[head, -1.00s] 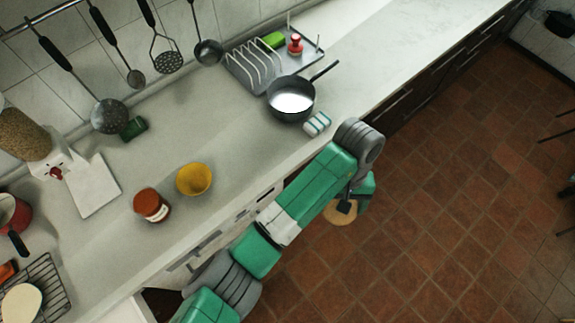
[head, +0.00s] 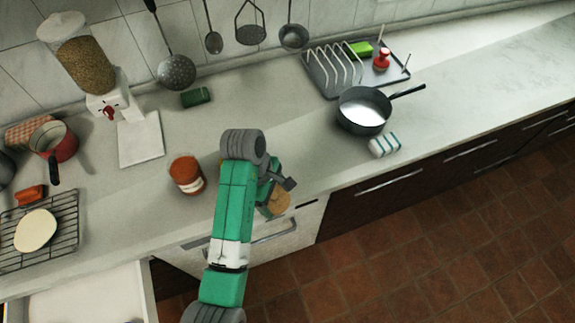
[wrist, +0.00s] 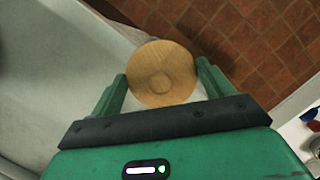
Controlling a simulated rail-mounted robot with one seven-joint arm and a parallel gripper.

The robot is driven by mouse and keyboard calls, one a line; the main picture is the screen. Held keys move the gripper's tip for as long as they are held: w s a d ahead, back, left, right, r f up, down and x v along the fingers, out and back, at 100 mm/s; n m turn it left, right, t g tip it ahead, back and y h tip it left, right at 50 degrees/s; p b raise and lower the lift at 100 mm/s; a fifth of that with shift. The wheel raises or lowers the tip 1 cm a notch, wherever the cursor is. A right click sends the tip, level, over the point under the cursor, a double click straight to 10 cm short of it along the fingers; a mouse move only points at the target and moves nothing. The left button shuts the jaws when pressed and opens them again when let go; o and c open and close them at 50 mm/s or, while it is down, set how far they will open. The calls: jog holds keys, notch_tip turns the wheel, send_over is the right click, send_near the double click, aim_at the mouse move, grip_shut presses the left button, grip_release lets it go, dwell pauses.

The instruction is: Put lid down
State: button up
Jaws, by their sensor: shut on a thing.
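In the head view the lid (head: 279,203) shows partly below my gripper (head: 272,192), near the counter's front edge and in front of the white drawer fronts. My arm hides part of it. A red pot (head: 64,146) with a dark handle stands open at the left on the counter.
A black pan (head: 363,112) and a dish rack (head: 345,75) are to the right. A wire rack (head: 66,215) bears a cream disc (head: 36,230). Bare counter (head: 285,150) lies between arm and pan.

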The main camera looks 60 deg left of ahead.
jog(key=shift+s+a+f, duration=0.2)
jog(key=shift+s+a, duration=0.05)
jog(key=shift+s, duration=0.2)
jog(key=b, duration=0.5)
send_over(291, 163)
jog(key=s, duration=0.1)
jog(key=shift+a+f, duration=0.15)
jog(key=shift+f, duration=0.6)
jog(key=shift+a+f+b, duration=0.15)
jog(key=shift+f+b, duration=0.45)
jog(key=shift+f, duration=1.15)
jog(key=shift+f, duration=0.1)
jog(key=shift+f, duration=0.15)
jog(key=o, duration=0.9)
jog(key=shift+o, duration=0.2)
jog(key=shift+r, duration=0.2)
jog(key=p+v, duration=0.3)
jog(key=v, duration=0.9)
